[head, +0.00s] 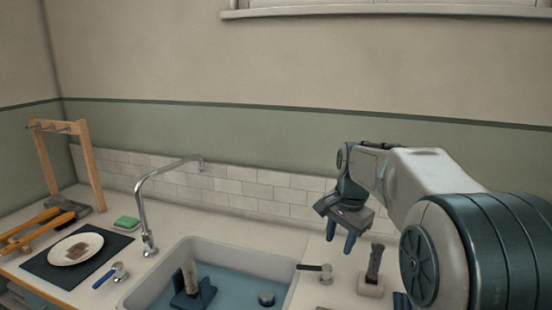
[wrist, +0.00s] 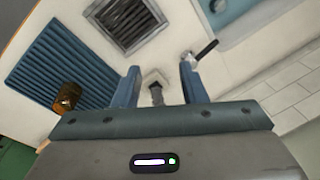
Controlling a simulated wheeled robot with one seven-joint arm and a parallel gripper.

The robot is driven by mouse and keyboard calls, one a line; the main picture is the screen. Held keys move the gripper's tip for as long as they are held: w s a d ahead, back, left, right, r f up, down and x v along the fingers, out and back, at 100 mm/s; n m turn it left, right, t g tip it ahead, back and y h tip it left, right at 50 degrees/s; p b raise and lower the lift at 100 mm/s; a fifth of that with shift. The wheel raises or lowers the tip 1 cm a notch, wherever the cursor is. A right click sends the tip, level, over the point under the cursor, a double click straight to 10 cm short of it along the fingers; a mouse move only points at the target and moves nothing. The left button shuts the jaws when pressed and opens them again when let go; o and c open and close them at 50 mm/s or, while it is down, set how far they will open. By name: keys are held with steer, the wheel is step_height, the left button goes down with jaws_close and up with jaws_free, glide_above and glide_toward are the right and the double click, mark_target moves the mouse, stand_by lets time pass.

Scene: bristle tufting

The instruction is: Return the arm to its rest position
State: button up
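My arm reaches in from the right in the head view. My gripper (head: 341,238) hangs above the counter right of the sink, fingers pointing down. Its two blue fingers are apart with nothing held between them; they also show apart in the wrist view (wrist: 160,85). A pale block with a dark upright handle (head: 373,268) stands on the counter, a little right of and below the gripper in the head view. In the wrist view the block (wrist: 155,77) appears between the fingers, lower down and apart from them.
The sink (head: 227,249) holds blue water, a brush-like thing (head: 189,283) and a round piece (head: 266,299). A plate (head: 76,248), green sponge (head: 127,223) and wooden rack (head: 91,165) are left. A blue ribbed mat (wrist: 62,60) lies near the gripper.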

steer(key=s+f+n, duration=0.2)
steer(key=s+n, duration=0.1)
steer(key=s, duration=0.5)
steer(key=s+f+n+t, duration=0.1)
steer(key=s+f+n, duration=0.1)
steer(key=s, duration=0.6)
steer(key=s+f+n, duration=0.2)
steer(key=s+n, duration=0.2)
steer(key=s, duration=0.4)
steer(key=shift+f+n+h, duration=0.35)
steer(key=shift+n+h, duration=0.05)
